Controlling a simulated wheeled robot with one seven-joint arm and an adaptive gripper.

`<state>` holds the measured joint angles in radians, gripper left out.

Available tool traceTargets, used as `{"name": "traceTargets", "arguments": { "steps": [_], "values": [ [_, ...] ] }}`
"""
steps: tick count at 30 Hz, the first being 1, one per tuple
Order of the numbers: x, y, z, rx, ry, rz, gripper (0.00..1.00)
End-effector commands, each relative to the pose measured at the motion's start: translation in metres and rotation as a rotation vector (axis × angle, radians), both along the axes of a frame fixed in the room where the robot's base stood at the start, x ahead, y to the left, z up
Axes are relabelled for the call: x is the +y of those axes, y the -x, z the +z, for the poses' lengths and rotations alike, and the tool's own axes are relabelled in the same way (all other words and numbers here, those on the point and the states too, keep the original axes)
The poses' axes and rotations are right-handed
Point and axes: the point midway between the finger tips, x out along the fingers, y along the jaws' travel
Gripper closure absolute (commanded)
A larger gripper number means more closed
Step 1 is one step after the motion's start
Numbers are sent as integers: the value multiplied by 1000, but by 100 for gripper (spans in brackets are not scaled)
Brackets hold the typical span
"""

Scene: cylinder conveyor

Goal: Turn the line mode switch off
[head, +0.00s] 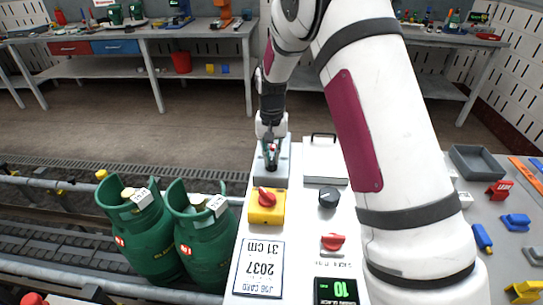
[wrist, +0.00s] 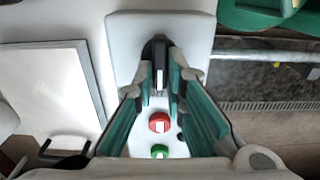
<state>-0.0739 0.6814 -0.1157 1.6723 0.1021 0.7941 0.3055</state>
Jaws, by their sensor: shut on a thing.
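A black switch knob with a white pointer line (wrist: 159,52) sits on a pale box (wrist: 125,35) in the wrist view. The pointer line runs up and down in that picture. My gripper (wrist: 160,84) has its teal fingers on both sides of the knob and is shut on it. A red button (wrist: 159,123) and a green button (wrist: 160,152) lie on the same box, between the fingers in the picture. In the head view, my gripper (head: 271,153) is over the box (head: 270,180) at the far end of the white panel. No label of the knob is readable.
Green cylinders (head: 150,235) stand on the conveyor at left. A grey tray (head: 480,163) is at right.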

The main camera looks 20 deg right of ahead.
Motion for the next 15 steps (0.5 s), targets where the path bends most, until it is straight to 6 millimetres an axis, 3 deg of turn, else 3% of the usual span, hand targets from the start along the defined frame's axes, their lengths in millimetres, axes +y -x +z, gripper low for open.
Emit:
{"name": "traceTargets", "arguments": {
  "steps": [8, 9, 11, 15],
  "values": [
    [0, 0, 0, -1, 0, 0, 100],
    [0, 0, 0, -1, 0, 0, 82],
    [0, 0, 0, -1, 0, 0, 68],
    [0, 0, 0, -1, 0, 1, 68]
  ]
}}
